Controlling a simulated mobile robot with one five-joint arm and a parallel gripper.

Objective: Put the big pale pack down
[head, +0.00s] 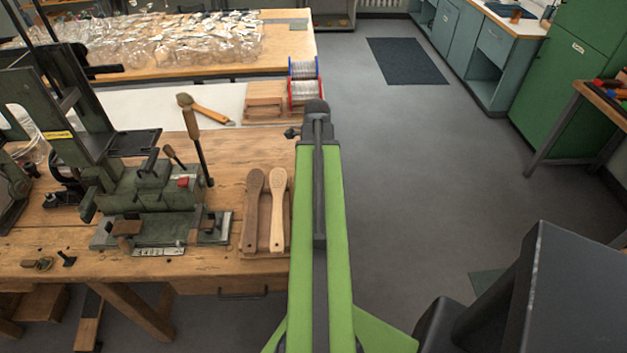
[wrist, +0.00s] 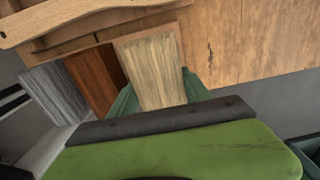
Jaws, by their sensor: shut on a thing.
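The big pale pack (wrist: 152,72), a straw-coloured block of fibres, shows in the middle of the wrist view. My gripper (wrist: 158,90) is shut on it, with a green finger at each side. The pack's lower end is hidden behind the dark bar and green body of my gripper. I cannot tell whether the pack touches anything beneath it. In the head view my green arm hides the pack and the gripper.
A brown pack (wrist: 95,78) and a grey pack (wrist: 54,92) are left of the pale one. Brush blanks (head: 277,205) lie on a rack on the wooden workbench (head: 232,150), beside a green machine (head: 150,190). Wire spools (head: 305,92) stand farther back.

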